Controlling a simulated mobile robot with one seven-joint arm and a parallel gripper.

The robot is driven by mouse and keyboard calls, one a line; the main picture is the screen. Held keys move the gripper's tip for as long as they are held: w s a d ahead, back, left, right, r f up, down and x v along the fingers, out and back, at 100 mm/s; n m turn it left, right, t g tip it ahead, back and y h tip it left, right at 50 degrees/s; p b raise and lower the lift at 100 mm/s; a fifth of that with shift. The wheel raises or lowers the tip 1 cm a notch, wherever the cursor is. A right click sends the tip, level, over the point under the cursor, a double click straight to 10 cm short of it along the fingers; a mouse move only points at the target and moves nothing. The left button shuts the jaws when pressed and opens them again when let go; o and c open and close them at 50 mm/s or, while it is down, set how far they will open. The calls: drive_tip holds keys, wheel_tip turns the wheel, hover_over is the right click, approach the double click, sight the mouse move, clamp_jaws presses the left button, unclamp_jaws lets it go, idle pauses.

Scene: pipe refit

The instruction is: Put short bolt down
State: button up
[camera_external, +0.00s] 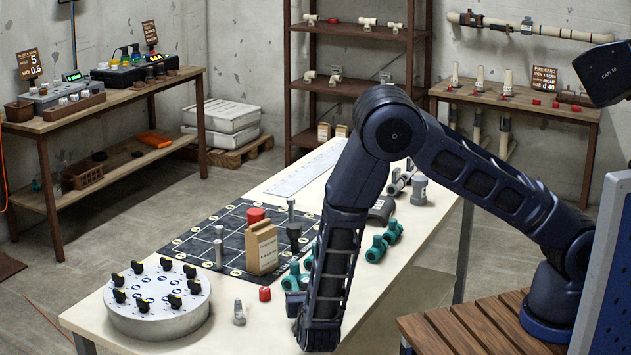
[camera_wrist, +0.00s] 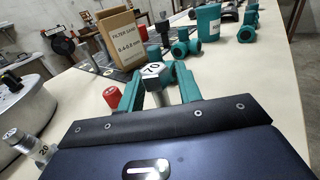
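A grey hex-headed bolt marked 70 (camera_wrist: 155,76) sits between the teal fingers of my gripper (camera_wrist: 160,90), which look closed around its shank. I cannot confirm from the pictures that this is the short bolt. In the external view, my gripper (camera_external: 295,283) is low over the white table's front part, mostly behind my forearm, and the bolt's lower end is hidden. A smaller grey piece marked 20 (camera_wrist: 38,148) stands on the table to the left; it also shows in the external view (camera_external: 239,313).
A red cap (camera_external: 265,293) and a cardboard filter box (camera_external: 262,249) are close to my gripper. A round grey carousel with black knobs (camera_external: 156,302) is at the table's left end. A dark gridded mat (camera_external: 190,246) holds upright pieces. Teal fittings (camera_external: 377,249) lie to the right.

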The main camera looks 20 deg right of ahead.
drive_tip(key=shift+o, duration=0.5)
drive_tip(key=s, duration=0.3)
drive_tip(key=s+a, duration=0.1)
drive_tip(key=s, duration=0.6)
drive_tip(key=shift+s+a+r, duration=0.2)
drive_tip(key=shift+a, duration=0.05)
drive_tip(key=shift+r, duration=0.15)
wheel_tip(320, 180, up, 5)
drive_tip(key=f, duration=0.6)
drive_tip(key=shift+w+a+f, duration=0.3)
drive_tip(key=shift+a, duration=0.1)
drive_tip(key=w, duration=0.2)
drive_tip(key=w+d, duration=0.1)
drive_tip(key=w, duration=0.2)
drive_tip(key=shift+w, duration=0.1)
drive_tip(key=shift+w+d+r, duration=0.1)
drive_tip(key=shift+w+d, duration=0.15)
drive_tip(key=shift+w, duration=0.6)
drive_tip(key=shift+w+d+r, duration=0.1)
drive_tip(key=shift+w+d, duration=0.1)
drive_tip(key=shift+w, duration=0.7)
drive_tip(key=shift+w+d, duration=0.25)
drive_tip(key=shift+w, duration=0.6)
clamp_jaws()
